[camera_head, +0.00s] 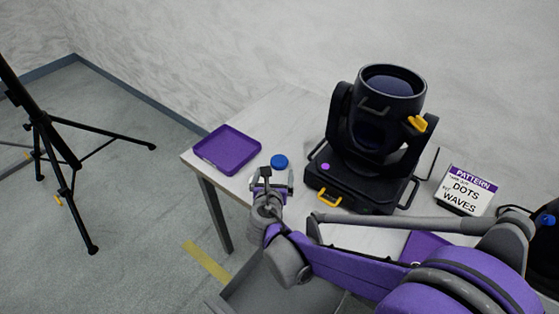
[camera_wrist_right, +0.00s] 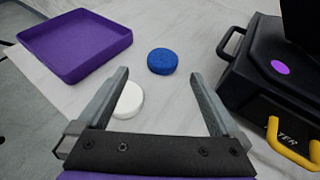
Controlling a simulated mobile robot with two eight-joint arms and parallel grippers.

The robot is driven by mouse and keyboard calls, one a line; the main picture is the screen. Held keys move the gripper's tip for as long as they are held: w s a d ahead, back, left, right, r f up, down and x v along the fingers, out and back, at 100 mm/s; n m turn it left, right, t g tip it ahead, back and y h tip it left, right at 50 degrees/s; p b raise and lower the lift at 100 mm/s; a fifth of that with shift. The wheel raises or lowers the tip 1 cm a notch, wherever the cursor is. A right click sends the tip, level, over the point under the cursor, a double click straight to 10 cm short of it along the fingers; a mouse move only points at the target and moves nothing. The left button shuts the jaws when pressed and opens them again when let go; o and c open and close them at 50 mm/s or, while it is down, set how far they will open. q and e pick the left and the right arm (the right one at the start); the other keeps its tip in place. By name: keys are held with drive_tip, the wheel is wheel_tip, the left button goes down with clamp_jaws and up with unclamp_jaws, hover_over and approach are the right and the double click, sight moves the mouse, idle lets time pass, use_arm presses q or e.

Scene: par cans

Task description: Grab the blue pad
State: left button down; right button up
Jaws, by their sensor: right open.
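The blue pad (camera_head: 279,162) is a small round disc lying on the white table, just beyond my right gripper. It also shows in the right wrist view (camera_wrist_right: 162,61), ahead of the fingertips and near the middle of the gap. My right gripper (camera_head: 271,183) is open, with nothing between its fingers at the tips; its fingers also show in the right wrist view (camera_wrist_right: 158,78). A white round pad (camera_wrist_right: 128,100) lies nearer, partly hidden by the left finger in that view. My left gripper is not in view.
A purple tray (camera_head: 227,150) lies left of the blue pad. A black moving-head light (camera_head: 378,125) with yellow latches stands to the right. A pattern sign (camera_head: 465,190) stands farther right. A black tripod (camera_head: 62,160) stands on the floor at left.

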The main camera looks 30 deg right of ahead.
sight(280, 160)
drive_tip(key=x, duration=0.4)
drive_tip(key=b+x, duration=0.1)
drive_tip(key=x, duration=0.4)
drive_tip(key=shift+d+f, duration=0.15)
drive_tip(key=shift+d, duration=0.25)
drive_tip(key=c, duration=1.3)
